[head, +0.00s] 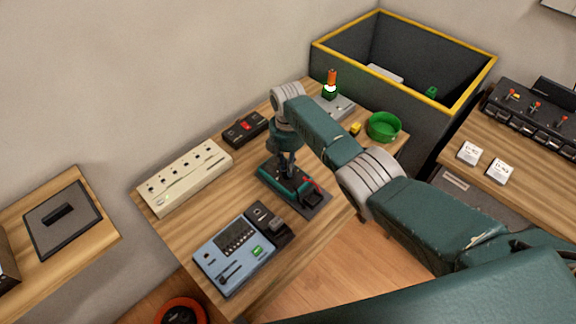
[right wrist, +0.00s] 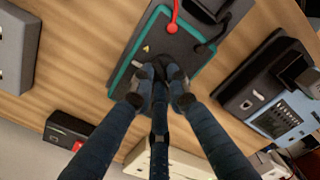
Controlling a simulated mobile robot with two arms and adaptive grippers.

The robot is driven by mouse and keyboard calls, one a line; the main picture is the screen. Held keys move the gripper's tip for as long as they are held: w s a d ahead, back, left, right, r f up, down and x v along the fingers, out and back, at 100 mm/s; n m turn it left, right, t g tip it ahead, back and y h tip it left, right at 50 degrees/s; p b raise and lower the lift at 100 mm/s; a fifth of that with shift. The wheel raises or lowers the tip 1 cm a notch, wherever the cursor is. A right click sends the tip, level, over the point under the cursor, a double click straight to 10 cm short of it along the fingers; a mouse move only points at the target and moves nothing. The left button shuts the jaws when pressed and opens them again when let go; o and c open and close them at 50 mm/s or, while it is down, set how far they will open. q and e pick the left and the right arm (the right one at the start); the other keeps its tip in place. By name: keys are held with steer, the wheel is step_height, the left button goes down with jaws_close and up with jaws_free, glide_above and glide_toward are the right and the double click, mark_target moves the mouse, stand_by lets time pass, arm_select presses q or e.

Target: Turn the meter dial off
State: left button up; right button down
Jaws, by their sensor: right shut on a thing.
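The meter (head: 270,183) is a flat dark-faced unit with a teal border, lying on the wooden table below my right gripper. In the right wrist view the meter (right wrist: 150,42) fills the top middle, with a red lead and a black lead at its far end. My right gripper (head: 287,168) points down at the meter's face. In the right wrist view its fingertips (right wrist: 160,78) are closed around the dark dial (right wrist: 160,67). The fingers cover most of the dial, so its pointer setting cannot be read. My left gripper is not in view.
A blue device (head: 232,255) with a black unit stands in front of the meter. A beige socket strip (head: 185,178) and a black box with a red switch (head: 245,128) lie left. A green bowl (head: 383,127) and yellow-rimmed crate (head: 340,52) are behind.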

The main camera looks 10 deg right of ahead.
steer(key=shift+n, duration=0.7)
steer(key=c, duration=1.7)
jaws_free()
step_height(320, 180, up, 12)
steer(key=shift+r, duration=0.1)
